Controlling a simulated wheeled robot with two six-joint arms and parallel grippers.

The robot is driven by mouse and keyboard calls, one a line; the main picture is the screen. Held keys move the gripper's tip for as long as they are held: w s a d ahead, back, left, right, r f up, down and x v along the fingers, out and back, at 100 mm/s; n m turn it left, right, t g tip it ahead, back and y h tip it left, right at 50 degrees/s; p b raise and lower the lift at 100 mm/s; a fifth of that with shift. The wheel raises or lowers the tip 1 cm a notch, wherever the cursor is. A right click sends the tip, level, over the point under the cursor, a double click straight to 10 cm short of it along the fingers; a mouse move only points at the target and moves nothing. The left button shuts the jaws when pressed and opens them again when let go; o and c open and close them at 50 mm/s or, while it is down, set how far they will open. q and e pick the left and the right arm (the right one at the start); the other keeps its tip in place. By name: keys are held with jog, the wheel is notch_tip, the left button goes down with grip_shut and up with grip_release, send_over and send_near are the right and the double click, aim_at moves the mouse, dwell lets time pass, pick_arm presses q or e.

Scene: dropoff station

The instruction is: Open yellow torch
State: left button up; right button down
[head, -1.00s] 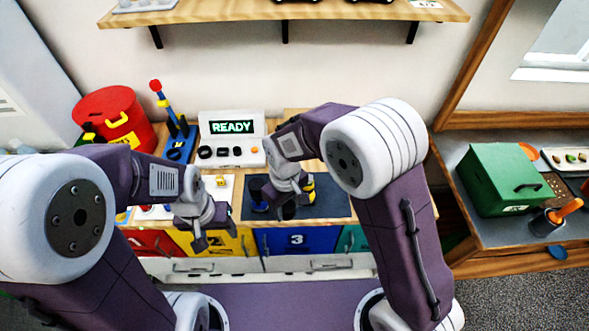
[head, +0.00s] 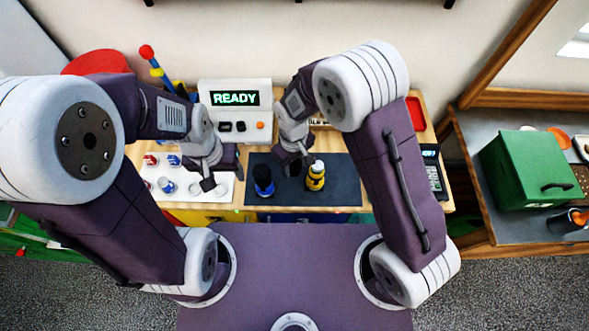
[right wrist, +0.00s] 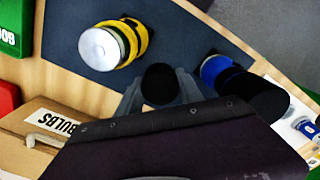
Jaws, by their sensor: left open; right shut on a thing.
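The yellow torch (head: 316,178) stands upright on the dark mat (head: 345,192), with black bands. In the right wrist view the yellow torch (right wrist: 132,42) shows a pale, silvery round top end with no black cap on it. My right gripper (head: 297,160) is just left of and above it in the head view, and apart from it. In the right wrist view its fingers are shut on a round black piece (right wrist: 160,84), which looks like a torch cap. My left gripper (head: 214,180) is open and empty over the white tray (head: 200,197).
A blue torch (head: 263,184) with a black top stands left on the mat. The tray holds several small red and blue items. A console (head: 236,98) reading READY stands behind. A box labelled BULBS (right wrist: 45,125) and a green box (head: 525,170) are to the side.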

aim_at(294, 173)
jog(key=f, duration=0.3)
jog(key=shift+s+f, duration=0.25)
jog(key=shift+s, duration=0.15)
pick_arm(q)
jog(key=shift+s+r, duration=0.3)
pick_arm(e)
jog(key=shift+w, duration=0.1)
pick_arm(q)
jog(key=shift+w, duration=0.1)
pick_arm(e)
jog(key=shift+f, duration=0.15)
jog(key=c, duration=1.2)
grip_release()
jog(key=shift+w+f, duration=0.1)
jog(key=o, duration=0.4)
jog(key=shift+o, duration=0.2)
